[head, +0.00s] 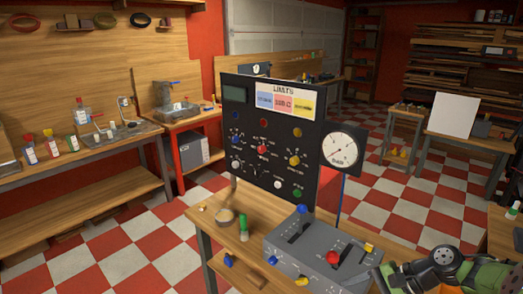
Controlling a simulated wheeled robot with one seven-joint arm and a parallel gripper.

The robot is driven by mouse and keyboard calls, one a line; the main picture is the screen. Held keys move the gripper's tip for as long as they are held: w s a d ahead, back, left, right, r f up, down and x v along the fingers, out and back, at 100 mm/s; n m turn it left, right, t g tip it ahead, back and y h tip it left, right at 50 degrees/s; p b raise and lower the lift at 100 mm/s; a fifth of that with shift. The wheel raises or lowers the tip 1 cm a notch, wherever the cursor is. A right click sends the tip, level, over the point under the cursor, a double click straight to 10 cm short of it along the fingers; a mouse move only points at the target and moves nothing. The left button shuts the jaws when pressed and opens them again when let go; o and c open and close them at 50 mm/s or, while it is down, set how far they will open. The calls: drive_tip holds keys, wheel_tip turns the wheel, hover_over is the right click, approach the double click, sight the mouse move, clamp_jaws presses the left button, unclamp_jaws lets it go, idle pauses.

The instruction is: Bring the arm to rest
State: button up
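A black upright control panel (268,140) with a "LIMITS" label, several coloured knobs and a small dark screen stands on a wooden table (228,262) in the head view. A round white dial gauge (341,149) is mounted at its right side. A grey console (318,251) with slotted levers lies in front of the panel; it has a blue knob (301,209) and a red knob (332,257). A black and green jointed part, apparently of my arm, shows at the bottom right, close to the console's right end. I see no gripper fingers.
A workbench (90,156) with bottles runs along the left wall. A white board (453,115) stands on a table at right. Checkered floor is open between them.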

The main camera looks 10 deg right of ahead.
drive_tip(key=s+a+r+n+g+h, duration=0.1)
drive_tip(key=s+a+r+n+h, duration=0.1)
drive_tip(key=a+r+n+h, duration=0.35)
drive_tip(key=s+a+r+n+g+h, duration=0.1)
drive_tip(key=s+a+r+n+h, duration=0.15)
drive_tip(key=a, duration=0.55)
drive_tip(key=s+a+r+n+t, duration=0.1)
drive_tip(key=s+r+n, duration=0.1)
drive_tip(key=s, duration=0.3)
drive_tip(key=s+a+r+n+t+h, duration=0.1)
drive_tip(key=s+r+n+t, duration=0.1)
drive_tip(key=s, duration=0.3)
drive_tip(key=shift+a+n+t, duration=0.25)
drive_tip(key=shift+n+t, duration=0.05)
drive_tip(key=shift+n, duration=0.6)
drive_tip(key=shift+r, duration=0.1)
